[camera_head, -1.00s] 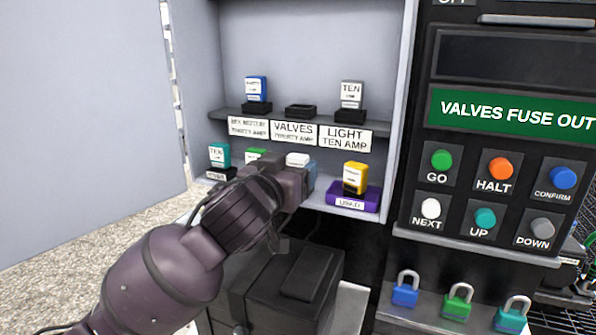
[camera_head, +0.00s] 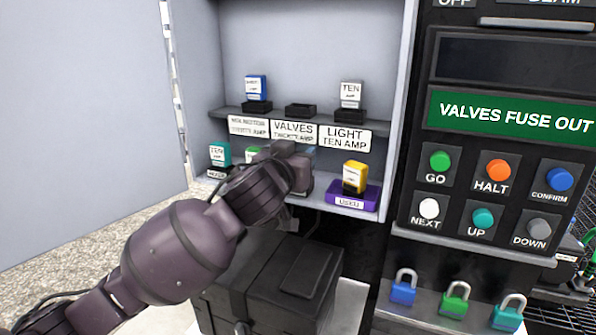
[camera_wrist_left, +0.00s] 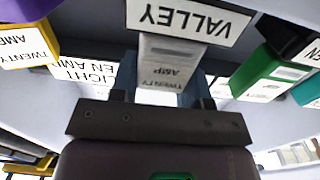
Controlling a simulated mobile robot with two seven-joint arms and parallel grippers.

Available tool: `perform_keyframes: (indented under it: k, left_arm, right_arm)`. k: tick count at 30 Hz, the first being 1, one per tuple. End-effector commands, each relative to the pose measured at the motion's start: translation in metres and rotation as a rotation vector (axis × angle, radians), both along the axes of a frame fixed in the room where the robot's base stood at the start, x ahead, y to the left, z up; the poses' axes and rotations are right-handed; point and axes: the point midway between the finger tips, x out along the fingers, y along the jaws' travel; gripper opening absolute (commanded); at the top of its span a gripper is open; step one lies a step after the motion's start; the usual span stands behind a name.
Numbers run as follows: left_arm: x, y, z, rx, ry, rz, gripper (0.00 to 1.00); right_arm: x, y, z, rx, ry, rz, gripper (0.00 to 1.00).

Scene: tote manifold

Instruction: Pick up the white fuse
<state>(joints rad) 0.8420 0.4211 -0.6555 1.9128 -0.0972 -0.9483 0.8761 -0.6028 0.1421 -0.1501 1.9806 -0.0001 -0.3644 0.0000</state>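The white fuse (camera_wrist_left: 168,62), with a twenty amp label, stands on the lower shelf behind the VALLEY label (camera_wrist_left: 188,18) in the left wrist view. In the head view it is hidden behind my left gripper (camera_head: 300,172). The two blue fingers of my left gripper (camera_wrist_left: 160,85) point at the shelf, one on each side of the fuse. I cannot tell whether they press on it. My right gripper is not in view.
A yellow fuse (camera_head: 355,177) in a purple USED tray (camera_head: 345,199) is close on the right. A green fuse (camera_wrist_left: 262,75) and a teal fuse (camera_head: 220,154) stand to the left. Blue (camera_head: 256,88) and grey (camera_head: 350,94) fuses flank an empty black socket (camera_head: 300,111) on the upper shelf (camera_head: 230,112).

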Motion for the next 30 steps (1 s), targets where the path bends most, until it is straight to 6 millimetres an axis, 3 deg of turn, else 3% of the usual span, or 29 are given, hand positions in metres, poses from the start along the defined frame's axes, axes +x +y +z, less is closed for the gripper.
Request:
perform_keyframes:
  k: [3, 14, 20, 30]
  left_arm:
    - [0.0, 0.0, 0.0, 0.0, 0.0, 0.0, 0.19]
    - [0.0, 0.0, 0.01, -0.002, -0.002, -0.001, 0.19]
    - [0.0, 0.0, 0.045, -0.003, -0.004, 0.0, 0.19]
    - [-0.001, -0.001, 0.133, -0.002, -0.005, -0.001, 0.19]
  right_arm:
    - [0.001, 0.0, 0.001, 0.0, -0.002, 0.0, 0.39]
    - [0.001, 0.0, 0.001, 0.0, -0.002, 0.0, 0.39]
    - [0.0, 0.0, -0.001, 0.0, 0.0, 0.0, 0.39]
    - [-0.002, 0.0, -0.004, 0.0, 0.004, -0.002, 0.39]
